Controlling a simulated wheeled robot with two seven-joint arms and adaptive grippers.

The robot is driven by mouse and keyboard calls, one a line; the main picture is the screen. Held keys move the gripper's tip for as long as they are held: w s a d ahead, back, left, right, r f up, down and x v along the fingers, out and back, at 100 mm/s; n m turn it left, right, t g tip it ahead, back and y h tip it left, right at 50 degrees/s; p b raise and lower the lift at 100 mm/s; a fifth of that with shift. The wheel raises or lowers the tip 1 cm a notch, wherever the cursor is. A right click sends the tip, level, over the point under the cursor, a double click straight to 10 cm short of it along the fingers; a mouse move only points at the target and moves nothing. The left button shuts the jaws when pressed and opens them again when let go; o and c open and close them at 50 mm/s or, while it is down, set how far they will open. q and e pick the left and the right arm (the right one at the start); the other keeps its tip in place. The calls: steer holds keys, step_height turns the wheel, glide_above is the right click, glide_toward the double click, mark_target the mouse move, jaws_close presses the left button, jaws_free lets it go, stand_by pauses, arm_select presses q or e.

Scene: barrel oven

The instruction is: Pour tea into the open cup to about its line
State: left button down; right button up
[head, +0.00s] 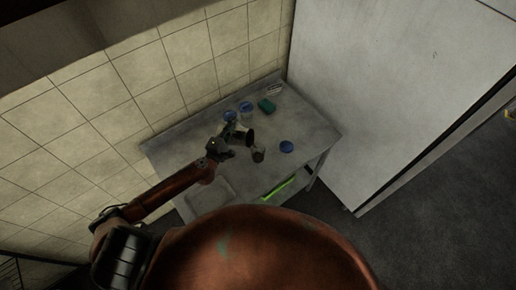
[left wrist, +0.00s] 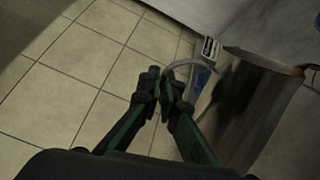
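My left gripper (head: 228,139) is over the table and shut on the thin curved handle of a metal pot (left wrist: 262,105). Its fingertips (left wrist: 163,84) meet at the handle in the left wrist view. In the head view the pot (head: 243,134) is small and dark, and it looks tilted. The open cup (head: 258,155) stands on the table just in front of the pot, with a dark inside. I cannot make out its line or its tea level. My right gripper is not in view.
Two blue-topped cups (head: 246,107) (head: 230,116) stand behind the pot. A blue lid (head: 287,146) lies right of the open cup. A green sponge (head: 266,105) lies at the back. The grey table (head: 312,127) adjoins a tiled wall and a tall white cabinet (head: 375,90).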

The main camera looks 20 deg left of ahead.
arm_select(q)
steer(key=shift+s+d+r+m+p, duration=0.1)
steer(key=shift+d+r+m+p, duration=0.2)
steer(key=shift+d+p, duration=0.45)
steer(key=shift+s+d+r+m+p, duration=0.1)
steer(key=shift+d+r+m+p, duration=0.2)
steer(key=shift+d+p, duration=0.4)
stand_by(0.5)
steer(key=shift+d+r+m+p, duration=0.2)
steer(key=shift+m+p, duration=0.2)
steer(key=shift+p, duration=0.3)
stand_by(0.5)
